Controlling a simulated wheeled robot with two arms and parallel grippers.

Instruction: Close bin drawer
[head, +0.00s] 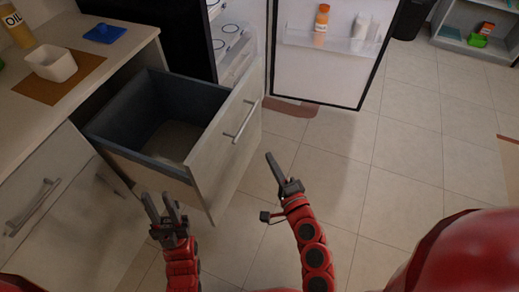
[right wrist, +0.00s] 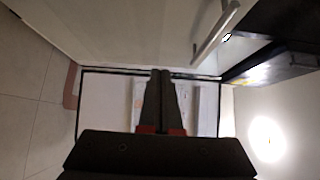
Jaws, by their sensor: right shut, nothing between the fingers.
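The bin drawer (head: 217,160) is pulled out from the counter in the head view, with a grey bin (head: 150,105) inside it. Its pale front panel carries a metal bar handle (head: 243,122). The handle also shows at the top of the right wrist view (right wrist: 215,32). My right gripper (head: 272,160) is shut and empty, in front of the drawer's front panel and to the right of it, apart from the handle. My left gripper (head: 162,205) is open and empty, below the drawer's near side in the picture.
An open fridge door (head: 325,62) with bottles stands beyond the drawer. The counter (head: 115,40) at left holds a white bowl (head: 50,64), an oil bottle (head: 17,27) and a blue item (head: 103,33). The tiled floor (head: 400,160) at right is clear.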

